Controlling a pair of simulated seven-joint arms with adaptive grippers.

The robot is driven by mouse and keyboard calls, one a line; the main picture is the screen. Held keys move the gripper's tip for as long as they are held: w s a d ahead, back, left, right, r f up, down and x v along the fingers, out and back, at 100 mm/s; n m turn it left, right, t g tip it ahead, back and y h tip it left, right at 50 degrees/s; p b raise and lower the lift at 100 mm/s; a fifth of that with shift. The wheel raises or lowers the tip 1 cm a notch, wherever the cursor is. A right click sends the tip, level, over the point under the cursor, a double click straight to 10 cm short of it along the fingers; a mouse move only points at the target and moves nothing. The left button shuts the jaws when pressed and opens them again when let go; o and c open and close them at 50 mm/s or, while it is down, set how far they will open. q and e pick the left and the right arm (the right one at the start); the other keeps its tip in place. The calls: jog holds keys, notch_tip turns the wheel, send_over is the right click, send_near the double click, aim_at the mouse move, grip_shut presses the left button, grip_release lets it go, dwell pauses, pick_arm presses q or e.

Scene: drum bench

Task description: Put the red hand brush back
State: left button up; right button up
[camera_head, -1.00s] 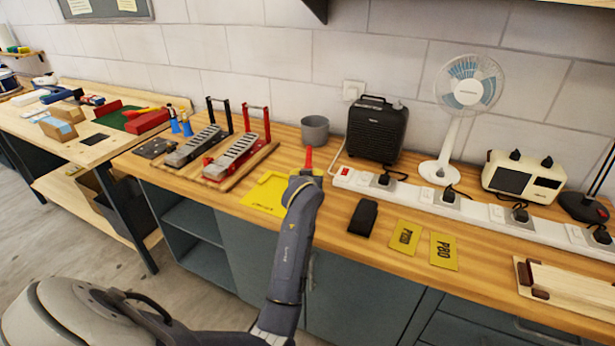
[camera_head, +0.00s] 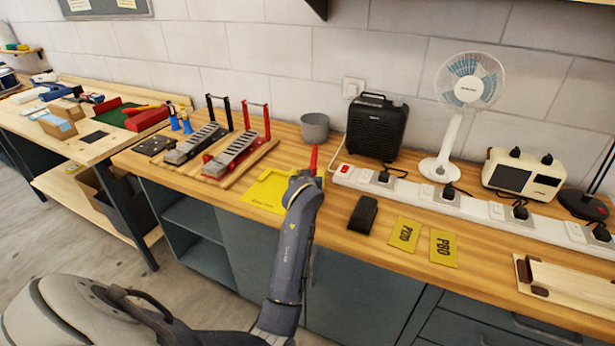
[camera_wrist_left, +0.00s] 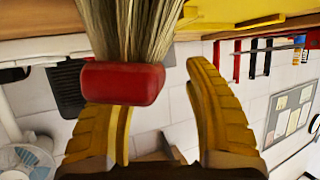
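The red hand brush (camera_head: 313,160) shows in the head view as a slim red handle, pointing up just behind my left gripper (camera_head: 306,182). In the left wrist view, its red block (camera_wrist_left: 122,82) and pale bristles (camera_wrist_left: 130,28) show close up. The bristles reach toward the wooden bench top. The yellow fingers of my left gripper (camera_wrist_left: 160,95) are apart, with wall visible between them. The block overlaps the tip of one finger; the other finger is clear of it. A yellow lettered mat (camera_head: 262,196) lies left of the gripper. My right gripper is not in view.
A grey pot (camera_head: 315,127) and black heater (camera_head: 377,128) stand behind. A white power strip (camera_head: 470,205) runs right. A black case (camera_head: 363,213) and yellow cards (camera_head: 404,234) lie right of the gripper. Pedals on a wooden board (camera_head: 262,150) stand left.

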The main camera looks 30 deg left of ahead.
pick_arm(q)
jog(key=shift+r, duration=0.1)
jog(key=shift+r, duration=0.3)
jog(key=shift+s+r, duration=0.1)
jog(key=shift+r, duration=0.25)
jog(key=shift+v, duration=3.6)
